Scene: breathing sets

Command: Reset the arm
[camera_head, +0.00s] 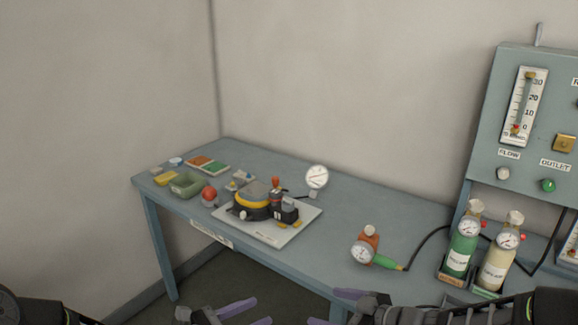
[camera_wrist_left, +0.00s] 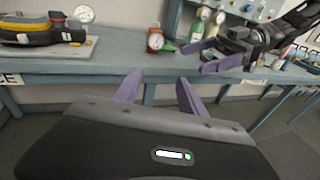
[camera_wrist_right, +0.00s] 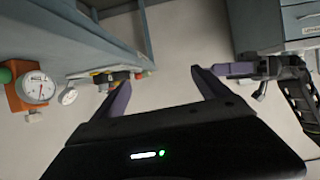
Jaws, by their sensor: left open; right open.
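My left gripper (camera_head: 250,312) is at the bottom of the head view, in front of the blue-grey table (camera_head: 345,212). Its purple fingers are apart in the left wrist view (camera_wrist_left: 160,92), with nothing between them. My right gripper (camera_head: 345,305) is at the bottom, to the right of the left one, and only partly shows. In the right wrist view its fingers (camera_wrist_right: 160,90) are apart and empty. Both grippers are clear of the table's objects. Most of both arms lies outside the head view.
A white board (camera_head: 270,234) carries a yellow and black device (camera_head: 252,203). An orange gauge unit (camera_head: 369,240) stands mid-table. Green (camera_head: 461,250) and cream (camera_head: 496,265) bottles stand at right below a flow panel (camera_head: 520,170). Trays and small items (camera_head: 186,184) lie at left.

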